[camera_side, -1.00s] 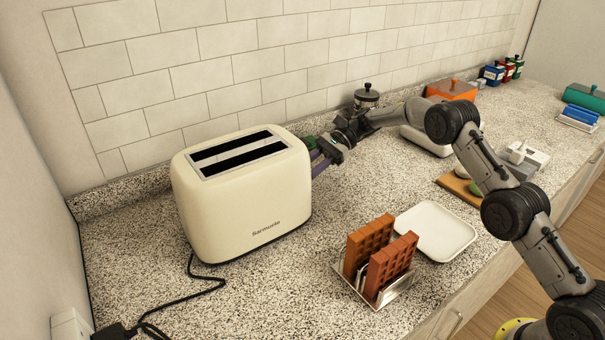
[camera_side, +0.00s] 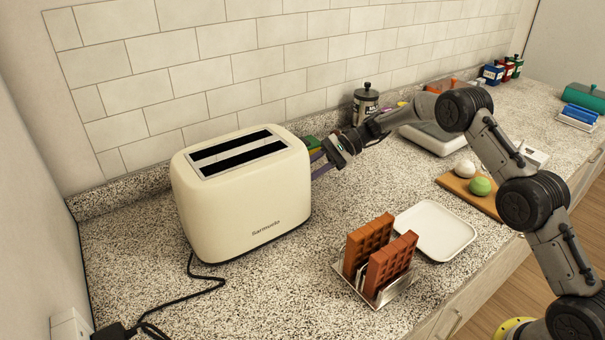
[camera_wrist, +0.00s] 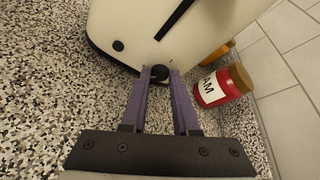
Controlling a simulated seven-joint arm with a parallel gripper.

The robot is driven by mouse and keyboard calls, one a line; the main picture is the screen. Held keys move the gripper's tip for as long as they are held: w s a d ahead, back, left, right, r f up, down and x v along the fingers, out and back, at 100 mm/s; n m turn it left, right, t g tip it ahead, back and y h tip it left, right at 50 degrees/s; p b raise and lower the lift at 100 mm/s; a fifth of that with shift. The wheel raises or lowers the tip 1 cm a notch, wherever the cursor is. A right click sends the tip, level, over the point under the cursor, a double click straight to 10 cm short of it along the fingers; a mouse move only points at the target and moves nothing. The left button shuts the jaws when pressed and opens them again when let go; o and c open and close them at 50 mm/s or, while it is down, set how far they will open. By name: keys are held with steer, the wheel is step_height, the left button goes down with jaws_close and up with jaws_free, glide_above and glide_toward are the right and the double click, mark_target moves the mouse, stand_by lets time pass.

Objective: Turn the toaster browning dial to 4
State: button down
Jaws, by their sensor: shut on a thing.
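The cream toaster (camera_side: 240,205) stands upright on the counter, its two top slots empty. It also fills the top of the wrist view (camera_wrist: 130,22). My gripper (camera_side: 316,165) is at the toaster's right end in the side view. In the wrist view my gripper's purple fingers (camera_wrist: 161,73) are shut on a round black dial (camera_wrist: 160,74) low on that end. A smaller black knob (camera_wrist: 118,45) sits apart from the fingers on the same face. The dial's numbers and pointer cannot be read, and the dial is hidden in the side view.
A red jam jar (camera_wrist: 212,91) stands close beside the fingers, near the tiled wall. A rack of waffles (camera_side: 372,292) and a white tray (camera_side: 436,231) are in front. A lidded canister (camera_side: 366,104) stands behind my arm. A black cord (camera_side: 200,288) lies left on the counter.

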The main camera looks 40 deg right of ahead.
stand_by(0.3)
steer(key=c, duration=0.7)
jaws_free()
steer(key=v, duration=1.4)
steer(key=shift+s, duration=0.15)
steer(key=shift+o, duration=0.2)
